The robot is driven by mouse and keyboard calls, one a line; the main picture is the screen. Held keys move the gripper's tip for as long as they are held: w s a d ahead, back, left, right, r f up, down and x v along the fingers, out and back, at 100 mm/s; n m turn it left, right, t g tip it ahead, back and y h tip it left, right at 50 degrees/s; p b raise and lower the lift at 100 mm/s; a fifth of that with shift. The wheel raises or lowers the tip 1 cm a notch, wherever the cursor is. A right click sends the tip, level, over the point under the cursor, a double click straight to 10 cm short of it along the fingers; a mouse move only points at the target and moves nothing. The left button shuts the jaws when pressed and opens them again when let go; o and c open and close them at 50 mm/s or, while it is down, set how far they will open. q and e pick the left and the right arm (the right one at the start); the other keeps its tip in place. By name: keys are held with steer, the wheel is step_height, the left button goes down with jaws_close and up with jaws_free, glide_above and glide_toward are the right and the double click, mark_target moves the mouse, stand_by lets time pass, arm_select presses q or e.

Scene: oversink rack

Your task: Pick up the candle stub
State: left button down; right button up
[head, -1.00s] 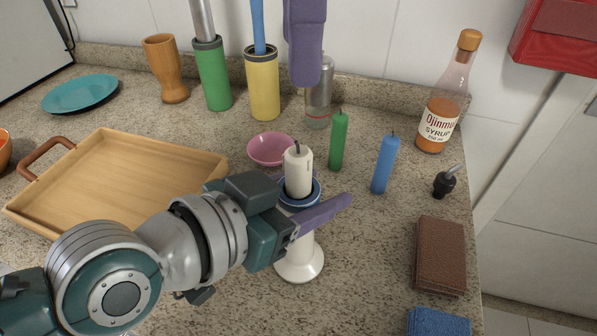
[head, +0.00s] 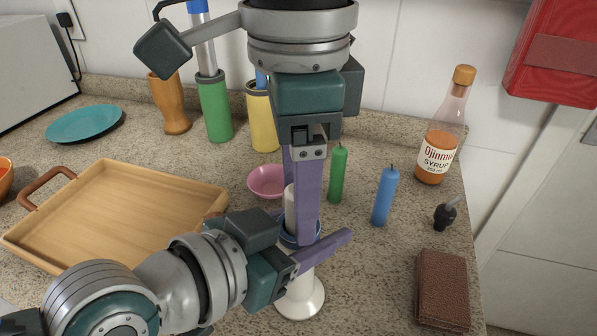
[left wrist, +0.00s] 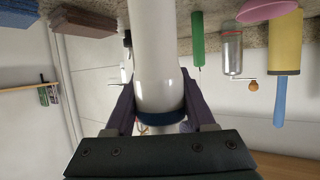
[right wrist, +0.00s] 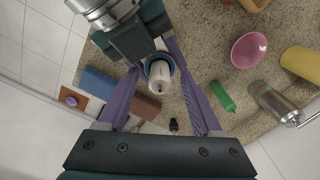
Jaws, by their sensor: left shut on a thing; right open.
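The white candle stub (head: 290,207) stands in the blue cup of a white candle holder (head: 302,299). In the right wrist view the stub (right wrist: 159,74) shows from above with its dark wick. My left gripper (head: 318,254) is shut on the holder; its fingers flank the holder (left wrist: 156,60) just by the blue rim in the left wrist view. My right gripper (head: 298,232) points down from above, open, with its fingers on either side of the stub. The front finger hides part of the stub in the head view. I cannot tell whether either finger touches it.
A green candle (head: 338,174) and a blue candle (head: 385,198) stand close on the right. A pink bowl (head: 266,182) is just behind. A wooden tray (head: 110,215) lies left, a syrup bottle (head: 440,140) and brown sponge (head: 442,288) right.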

jaws_close()
stand_by(0.5)
